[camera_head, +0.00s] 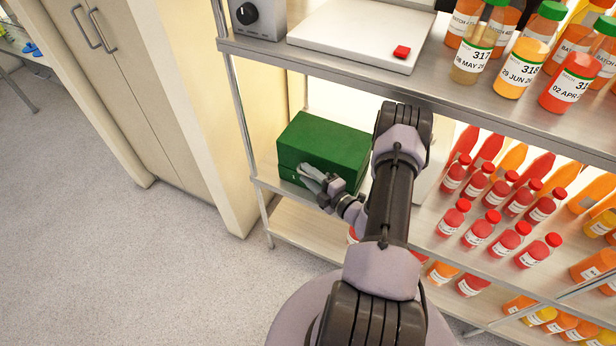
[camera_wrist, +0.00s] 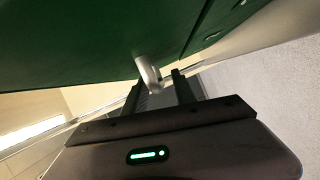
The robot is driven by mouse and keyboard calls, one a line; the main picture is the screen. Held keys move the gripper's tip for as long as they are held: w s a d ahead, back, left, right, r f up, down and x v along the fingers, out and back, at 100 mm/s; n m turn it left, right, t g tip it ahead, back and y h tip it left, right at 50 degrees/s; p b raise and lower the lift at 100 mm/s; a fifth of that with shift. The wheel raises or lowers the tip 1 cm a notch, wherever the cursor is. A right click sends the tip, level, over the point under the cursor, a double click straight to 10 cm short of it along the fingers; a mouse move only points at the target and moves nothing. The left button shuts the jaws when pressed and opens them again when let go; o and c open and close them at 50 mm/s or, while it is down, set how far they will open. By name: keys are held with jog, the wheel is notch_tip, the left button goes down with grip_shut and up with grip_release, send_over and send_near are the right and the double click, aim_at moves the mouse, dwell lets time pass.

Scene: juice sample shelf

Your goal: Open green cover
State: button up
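A dark green box (camera_head: 322,146) with a lid-like upper part sits on the middle shelf, left end. It looks closed, with a seam along its front. My gripper (camera_head: 309,174) is at the lower front of the box. In the wrist view the green surface (camera_wrist: 80,45) fills the top, and a short silver handle (camera_wrist: 147,70) sticks down from it. My gripper's two dark fingers (camera_wrist: 158,88) stand apart, with the handle's lower end at or between their tips. I cannot tell whether they touch it.
Red and orange bottles (camera_head: 483,185) fill the shelf right of my arm. A shelf post (camera_head: 238,115) stands left of the box. The floor at left is clear.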

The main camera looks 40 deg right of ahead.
jog(key=shift+w, duration=0.2)
grip_shut()
dwell(1.3)
